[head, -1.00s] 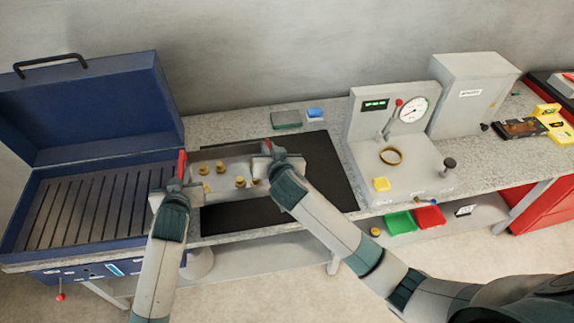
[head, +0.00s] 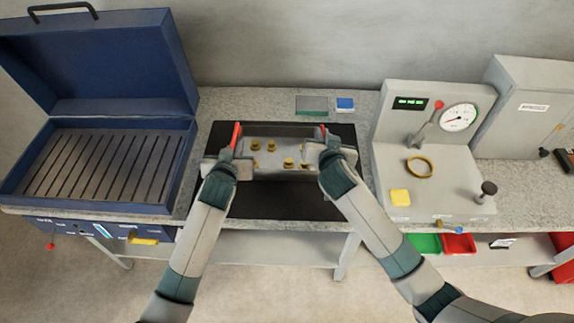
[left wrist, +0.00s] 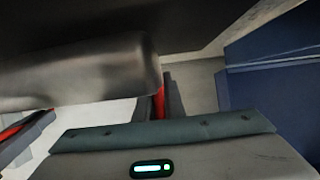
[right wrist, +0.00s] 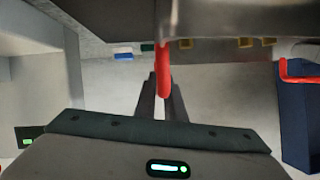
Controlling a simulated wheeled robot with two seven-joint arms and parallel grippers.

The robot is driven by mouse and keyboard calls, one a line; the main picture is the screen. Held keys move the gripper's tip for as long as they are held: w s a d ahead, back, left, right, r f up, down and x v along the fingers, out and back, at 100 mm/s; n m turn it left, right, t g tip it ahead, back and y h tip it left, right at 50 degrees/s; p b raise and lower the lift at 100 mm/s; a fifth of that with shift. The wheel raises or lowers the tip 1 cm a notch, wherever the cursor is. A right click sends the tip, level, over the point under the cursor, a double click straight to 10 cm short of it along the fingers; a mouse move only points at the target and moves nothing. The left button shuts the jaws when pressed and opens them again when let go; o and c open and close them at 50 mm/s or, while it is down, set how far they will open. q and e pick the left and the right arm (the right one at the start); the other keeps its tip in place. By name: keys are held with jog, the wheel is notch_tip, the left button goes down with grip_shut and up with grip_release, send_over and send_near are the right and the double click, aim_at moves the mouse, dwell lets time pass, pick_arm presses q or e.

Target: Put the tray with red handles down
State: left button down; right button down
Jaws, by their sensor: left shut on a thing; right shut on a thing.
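A grey metal tray (head: 280,160) with red handles hangs between my grippers over the black mat (head: 285,205) on the bench. Several small brass pieces (head: 289,163) lie in it. My left gripper (head: 232,148) is shut on the tray's left red handle (head: 236,136). My right gripper (head: 325,142) is shut on the right red handle (head: 323,132), which also shows between the fingers in the right wrist view (right wrist: 163,75). I cannot tell whether the tray's underside touches the mat.
An open blue box with a slatted bed (head: 85,170) stands left of the mat. A green-grey pad (head: 311,105) and a blue block (head: 345,104) lie behind the mat.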

pick_arm(q)
jog(key=shift+w+d+f, duration=0.2)
jog(key=shift+d+f, duration=0.05)
pick_arm(e)
jog(key=shift+w+d+f, duration=0.1)
jog(key=shift+d+f, duration=0.1)
jog(key=shift+d, duration=0.05)
pick_arm(q)
jog(key=shift+r, duration=0.1)
